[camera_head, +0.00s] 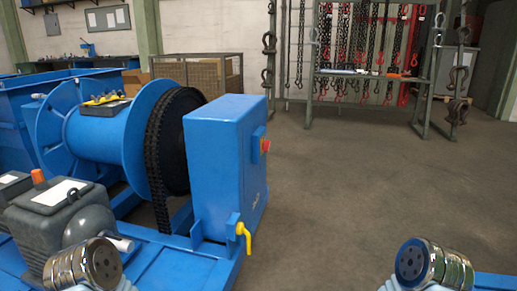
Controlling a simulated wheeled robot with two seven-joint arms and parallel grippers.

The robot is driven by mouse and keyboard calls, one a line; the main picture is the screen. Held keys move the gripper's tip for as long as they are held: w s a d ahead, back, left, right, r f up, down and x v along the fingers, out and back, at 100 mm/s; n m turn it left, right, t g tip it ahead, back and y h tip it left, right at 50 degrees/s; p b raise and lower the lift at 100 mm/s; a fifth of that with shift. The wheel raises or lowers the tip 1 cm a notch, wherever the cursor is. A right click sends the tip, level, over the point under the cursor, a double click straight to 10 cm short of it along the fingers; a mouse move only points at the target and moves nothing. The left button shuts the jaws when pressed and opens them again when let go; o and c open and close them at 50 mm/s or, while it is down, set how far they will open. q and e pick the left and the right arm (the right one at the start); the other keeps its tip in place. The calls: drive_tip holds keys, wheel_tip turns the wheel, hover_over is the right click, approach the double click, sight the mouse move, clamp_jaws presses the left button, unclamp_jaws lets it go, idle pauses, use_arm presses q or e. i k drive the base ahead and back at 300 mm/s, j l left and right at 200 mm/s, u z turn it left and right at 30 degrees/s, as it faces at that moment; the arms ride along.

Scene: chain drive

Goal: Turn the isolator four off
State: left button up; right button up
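A blue cabinet (222,165) stands upright on the blue machine frame, left of centre. A yellow handle (243,237) hangs down from a small blue box (233,221) low at the cabinet's front corner. No number is readable, so I cannot tell which of these is isolator four. Rounded metal parts of my arms show at the bottom left and bottom right, apart from the cabinet. No fingers of either gripper show.
A blue drum (97,133) and a black chain (157,150) stand left of the cabinet. A grey motor (65,215) is at the lower left. A rack (370,75) with hanging chains stands at the back. The concrete floor (360,180) right of the cabinet is clear.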

sight(266, 144)
drive_tip(key=i+l+u, duration=0.1)
drive_tip(key=i+l, duration=0.35)
drive_tip(key=i+l+u, duration=0.1)
drive_tip(key=i+l, duration=0.35)
drive_tip(key=l, duration=0.15)
drive_tip(key=i+l+u, duration=0.1)
drive_tip(key=i+l, duration=0.35)
drive_tip(key=l, duration=0.15)
